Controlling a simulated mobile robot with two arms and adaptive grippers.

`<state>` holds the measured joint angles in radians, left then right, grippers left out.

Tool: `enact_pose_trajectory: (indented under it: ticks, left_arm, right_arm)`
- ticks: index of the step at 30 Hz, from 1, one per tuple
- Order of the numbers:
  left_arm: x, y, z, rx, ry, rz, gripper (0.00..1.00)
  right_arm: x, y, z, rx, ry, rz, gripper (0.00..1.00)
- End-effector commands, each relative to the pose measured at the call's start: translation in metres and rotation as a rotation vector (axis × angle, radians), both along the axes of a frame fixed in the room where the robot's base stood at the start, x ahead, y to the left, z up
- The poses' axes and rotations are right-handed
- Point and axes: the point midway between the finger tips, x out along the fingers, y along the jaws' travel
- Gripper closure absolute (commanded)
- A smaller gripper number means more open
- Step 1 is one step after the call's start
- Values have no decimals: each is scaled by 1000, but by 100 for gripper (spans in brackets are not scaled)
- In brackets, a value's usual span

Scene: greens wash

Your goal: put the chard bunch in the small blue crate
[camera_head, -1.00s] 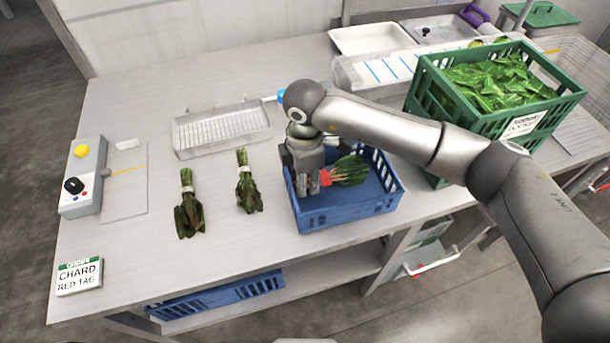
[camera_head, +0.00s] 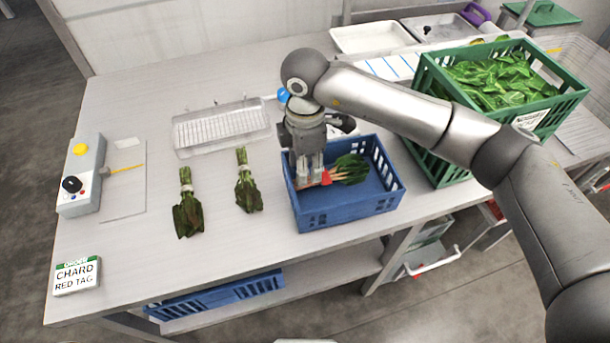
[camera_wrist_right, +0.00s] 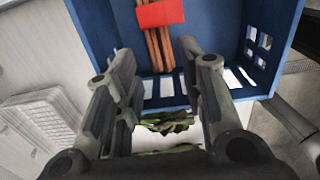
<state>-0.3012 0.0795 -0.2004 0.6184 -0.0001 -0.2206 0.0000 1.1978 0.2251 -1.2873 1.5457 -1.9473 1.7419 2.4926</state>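The chard bunch (camera_head: 349,168) has green leaves, reddish stems and a red tag. It lies inside the small blue crate (camera_head: 348,214) at the front of the table. In the right wrist view its stems and red tag (camera_wrist_right: 160,14) show over the blue crate floor. My right gripper (camera_head: 309,178) points down over the left part of the crate, at the stem end. In the wrist view its fingers (camera_wrist_right: 168,70) stand apart on either side of the stems, with no visible contact. My left gripper is not in view.
Two green bunches with pale bands (camera_head: 187,212) (camera_head: 247,186) lie left of the crate. A card reading chard, red tag (camera_head: 76,275) stands at the front left. A wire-rack tray (camera_head: 222,128) lies behind. A large green crate of leaves (camera_head: 440,92) stands at right.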

Motion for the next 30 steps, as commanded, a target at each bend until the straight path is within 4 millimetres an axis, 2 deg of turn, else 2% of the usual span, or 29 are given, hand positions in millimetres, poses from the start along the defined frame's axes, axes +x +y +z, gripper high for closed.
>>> enact_pose_trajectory:
  ticks: [6,12,30]
  left_arm:
    - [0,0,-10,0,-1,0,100]
    - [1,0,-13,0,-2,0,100]
    - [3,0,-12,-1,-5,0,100]
  right_arm:
    - [0,0,45,1,-4,2,63]
    - [-1,0,68,-1,-1,2,63]
    - [-1,0,73,0,1,2,63]
